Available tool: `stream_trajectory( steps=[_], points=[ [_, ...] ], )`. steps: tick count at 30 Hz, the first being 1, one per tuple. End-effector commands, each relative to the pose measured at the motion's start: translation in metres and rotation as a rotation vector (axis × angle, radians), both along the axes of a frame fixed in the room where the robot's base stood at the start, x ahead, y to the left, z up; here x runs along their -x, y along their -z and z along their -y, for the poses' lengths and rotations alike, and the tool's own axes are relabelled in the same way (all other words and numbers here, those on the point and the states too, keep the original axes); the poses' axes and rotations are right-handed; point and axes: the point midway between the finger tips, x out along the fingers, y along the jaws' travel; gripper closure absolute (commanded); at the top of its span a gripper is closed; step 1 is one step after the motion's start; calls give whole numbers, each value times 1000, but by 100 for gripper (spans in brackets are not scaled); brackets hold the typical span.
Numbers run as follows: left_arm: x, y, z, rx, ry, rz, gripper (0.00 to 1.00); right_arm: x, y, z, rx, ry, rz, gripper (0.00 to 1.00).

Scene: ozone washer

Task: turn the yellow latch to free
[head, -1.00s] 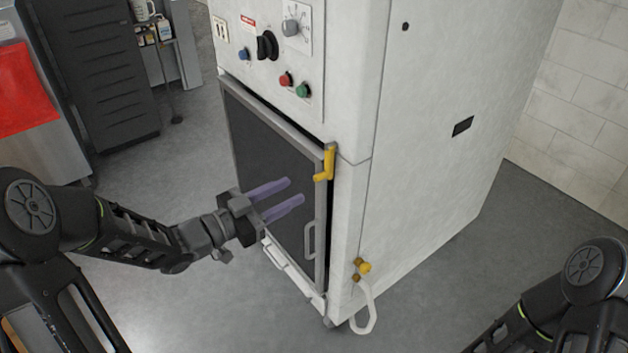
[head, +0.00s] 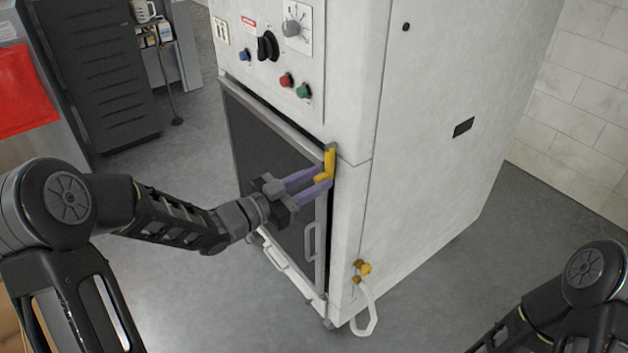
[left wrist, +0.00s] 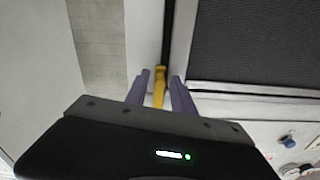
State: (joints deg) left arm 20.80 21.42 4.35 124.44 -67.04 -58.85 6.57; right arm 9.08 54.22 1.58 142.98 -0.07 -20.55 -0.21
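The yellow latch (head: 329,163) sits at the upper right corner of the dark door (head: 275,165) on the white washer cabinet (head: 350,230). Its short arm points toward the lower left. My left gripper (head: 326,180) is at the latch, with its two purple fingers spread on either side of the latch's arm. In the left wrist view the yellow latch (left wrist: 159,85) stands between the open fingers (left wrist: 160,88), with small gaps on both sides. Only part of my right arm shows at the lower right; its gripper is out of view.
A control panel with a black knob (head: 267,46) and colored buttons is above the door. A door handle (head: 310,243) is below the latch. A yellow valve (head: 364,268) with a white hose is low on the cabinet's side. A dark slatted cabinet (head: 95,70) stands behind at left.

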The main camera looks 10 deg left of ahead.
Motion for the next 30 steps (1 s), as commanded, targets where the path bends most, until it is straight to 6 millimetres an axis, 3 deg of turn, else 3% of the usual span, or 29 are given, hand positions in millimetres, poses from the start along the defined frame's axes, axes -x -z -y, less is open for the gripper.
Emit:
stream_trajectory(
  steps=[10,30],
  points=[
    [0,0,0,0,0,0,100,0,0,0,0,0,0,64],
    [0,0,0,0,0,0,100,0,0,0,0,0,0,64]
  ],
)
